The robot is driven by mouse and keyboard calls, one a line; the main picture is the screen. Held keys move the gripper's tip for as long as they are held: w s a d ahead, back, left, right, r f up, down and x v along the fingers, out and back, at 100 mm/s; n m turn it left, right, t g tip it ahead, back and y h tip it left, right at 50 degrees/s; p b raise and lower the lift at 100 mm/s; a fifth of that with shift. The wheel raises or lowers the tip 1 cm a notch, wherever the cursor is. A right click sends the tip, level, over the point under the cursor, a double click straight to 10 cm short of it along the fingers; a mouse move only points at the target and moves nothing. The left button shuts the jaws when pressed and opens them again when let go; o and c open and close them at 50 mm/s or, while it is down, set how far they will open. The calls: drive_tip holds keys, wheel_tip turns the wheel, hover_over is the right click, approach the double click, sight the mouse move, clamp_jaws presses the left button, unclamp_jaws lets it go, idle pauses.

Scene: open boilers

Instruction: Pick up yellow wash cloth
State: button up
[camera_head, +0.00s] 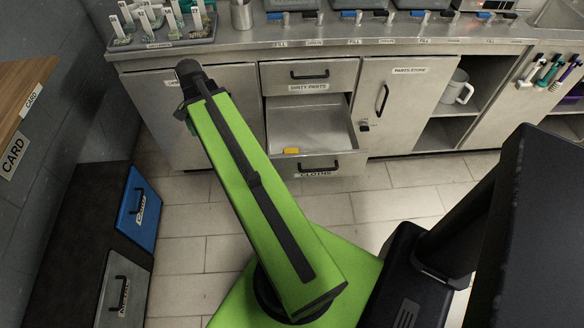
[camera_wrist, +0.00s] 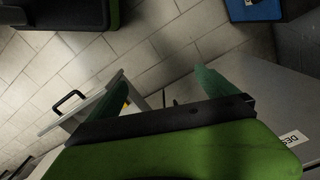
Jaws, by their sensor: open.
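The yellow wash cloth (camera_head: 291,151) is a small yellow patch at the front left inside an open, otherwise bare-looking drawer (camera_head: 325,128) labelled CLOTHS. In the wrist view the drawer's front and handle (camera_wrist: 70,100) show at the left, and a sliver of yellow shows beside a finger. My gripper (camera_wrist: 160,95) is open, with its two green fingers apart and nothing visible between them. The gripper is apart from the cloth.
A shut drawer labelled DIRTY PARTS (camera_head: 310,76) is above the open one. Cabinet doors (camera_head: 400,95) flank it. The steel counter (camera_head: 350,40) carries racks and equipment. A blue drawer front (camera_head: 138,210) stands at the left. Tiled floor (camera_head: 400,190) is clear before the cabinets.

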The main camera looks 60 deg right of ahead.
drive_tip(key=s+d+f+m+b, duration=0.35)
drive_tip(key=s+d+m, duration=0.35)
drive_tip(key=s+d, duration=0.3)
drive_tip(key=s+d+f+m+b, duration=0.3)
drive_tip(key=s+d+f+m, duration=0.35)
drive_tip(key=d, duration=0.55)
drive_tip(key=shift+m, duration=0.35)
drive_tip(key=f+b, duration=0.3)
drive_tip(key=b, duration=0.1)
drive_tip(key=f+b, duration=0.4)
drive_tip(key=s+f+b, duration=0.1)
drive_tip(key=f+b, duration=0.3)
drive_tip(key=shift+s+d+f, duration=0.1)
wheel_tip(320, 180, down, 5)
drive_tip(key=b, duration=0.5)
drive_tip(key=shift+d+f, duration=0.15)
drive_tip(key=shift+r, duration=0.2)
drive_tip(key=c, duration=1.2)
wheel_tip(320, 180, up, 10)
drive_tip(key=p, duration=1)
